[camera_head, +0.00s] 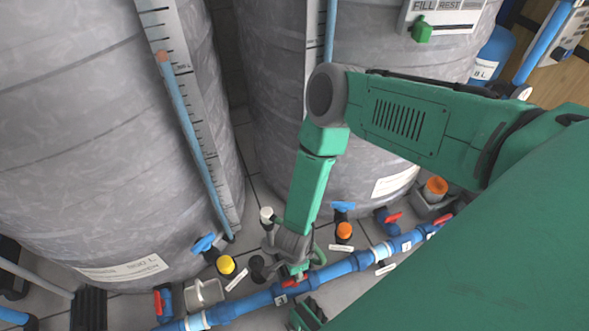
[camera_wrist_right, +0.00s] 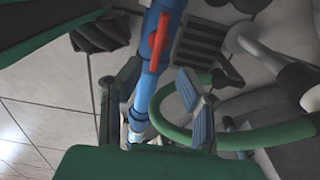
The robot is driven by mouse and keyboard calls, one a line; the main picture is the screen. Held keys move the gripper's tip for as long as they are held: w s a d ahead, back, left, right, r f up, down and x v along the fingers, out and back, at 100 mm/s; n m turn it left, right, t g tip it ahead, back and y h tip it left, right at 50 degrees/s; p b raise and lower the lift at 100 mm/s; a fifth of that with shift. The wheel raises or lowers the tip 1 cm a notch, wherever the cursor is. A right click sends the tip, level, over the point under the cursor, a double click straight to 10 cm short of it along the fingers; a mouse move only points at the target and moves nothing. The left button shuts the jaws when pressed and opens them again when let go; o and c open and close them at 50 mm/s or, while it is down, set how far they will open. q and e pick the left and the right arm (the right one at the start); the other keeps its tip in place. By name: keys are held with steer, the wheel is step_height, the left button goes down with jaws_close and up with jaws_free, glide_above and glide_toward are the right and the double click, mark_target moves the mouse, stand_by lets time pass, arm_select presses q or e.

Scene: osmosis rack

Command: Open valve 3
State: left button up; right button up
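A blue pipe (camera_head: 334,271) runs along the floor in front of the tanks. A red valve handle (camera_head: 294,281) sits on it, partly hidden under my right gripper (camera_head: 296,266). A small tag (camera_head: 281,299) is beside this handle; I cannot read its number surely. In the right wrist view the red handle (camera_wrist_right: 159,42) lies roughly along the pipe, beyond the fingertips. My right gripper (camera_wrist_right: 158,76) is open there, with the pipe running between its fingers and nothing held. Whether a finger touches the pipe I cannot tell. My left gripper is not in view.
Other red handles (camera_head: 162,301) (camera_head: 435,232) are along the pipework. Blue-handled valves (camera_head: 205,243) (camera_head: 343,206), a yellow cap (camera_head: 226,264) and an orange cap (camera_head: 344,230) stand near the right gripper. Large grey tanks (camera_head: 95,130) fill the back. A green hose (camera_wrist_right: 230,138) curves beside the fingers.

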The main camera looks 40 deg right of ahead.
steer(key=shift+r, duration=1.4)
steer(key=s+d+r+n, duration=0.4)
steer(key=s+r+n, duration=0.2)
steer(key=r+n, duration=0.4)
steer(key=s+d+r+n, duration=0.4)
steer(key=s+r+n, duration=0.2)
steer(key=r+n, duration=0.4)
step_height(320, 180, up, 15)
steer(key=n+p, duration=0.1)
steer(key=p, duration=1.7)
steer(key=shift+w+r+t, duration=0.2)
steer(key=shift+w+t, duration=0.05)
steer(key=shift+t, duration=0.05)
